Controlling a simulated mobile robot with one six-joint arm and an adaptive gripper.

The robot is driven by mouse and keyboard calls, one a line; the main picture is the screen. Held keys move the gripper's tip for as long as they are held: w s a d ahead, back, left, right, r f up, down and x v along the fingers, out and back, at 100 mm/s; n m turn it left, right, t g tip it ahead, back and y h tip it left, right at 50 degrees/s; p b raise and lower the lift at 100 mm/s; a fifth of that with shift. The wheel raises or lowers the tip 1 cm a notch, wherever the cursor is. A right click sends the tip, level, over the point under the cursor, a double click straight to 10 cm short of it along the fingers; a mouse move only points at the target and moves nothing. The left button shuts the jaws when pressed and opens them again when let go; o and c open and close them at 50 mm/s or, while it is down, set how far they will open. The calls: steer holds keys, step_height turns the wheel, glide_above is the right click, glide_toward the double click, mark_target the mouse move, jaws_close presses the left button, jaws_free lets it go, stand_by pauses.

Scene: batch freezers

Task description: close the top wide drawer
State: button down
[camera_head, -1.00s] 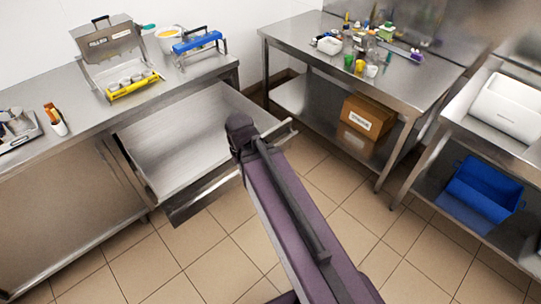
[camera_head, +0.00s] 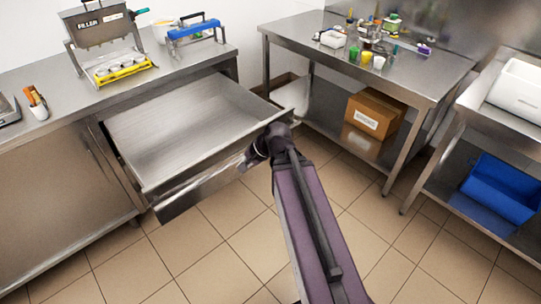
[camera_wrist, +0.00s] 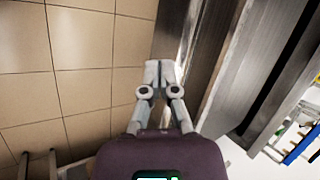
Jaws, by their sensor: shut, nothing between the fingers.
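The top wide drawer (camera_head: 180,125) stands pulled out and empty below the left counter in the head view. Its steel front panel (camera_head: 192,193) faces the floor area. My gripper (camera_head: 247,162) is outside the drawer, at the right part of this front panel. In the wrist view, my gripper (camera_wrist: 158,70) has its fingers together and empty, with their tips beside the steel drawer front (camera_wrist: 205,45). I cannot tell whether they touch it. My wrist hides part of the drawer's right front corner in the head view.
The left counter (camera_head: 60,82) carries a filler machine (camera_head: 100,30) and a blue-handled device (camera_head: 195,33). A steel table (camera_head: 425,75) with small items stands at the right, with a cardboard box (camera_head: 375,112) below. Tiled floor (camera_head: 225,250) in front is clear.

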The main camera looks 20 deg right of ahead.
steer(key=w+d+f+m+t+b, duration=0.2)
steer(key=d+f+m+t+b, duration=0.4)
steer(key=d+m+b, duration=0.4)
steer(key=w+d+f+m+t+b, duration=0.1)
steer(key=d+f+m+t+b, duration=0.5)
steer(key=d+m+b, duration=0.5)
steer(key=m+b, duration=0.1)
steer(key=b, duration=0.3)
steer(key=shift+w+t+b, duration=0.35)
steer(key=shift+t, duration=0.05)
steer(key=shift+w+f, duration=0.1)
steer(key=x, duration=1.3)
steer(key=shift+w, duration=0.4)
steer(key=shift+a+f, duration=0.1)
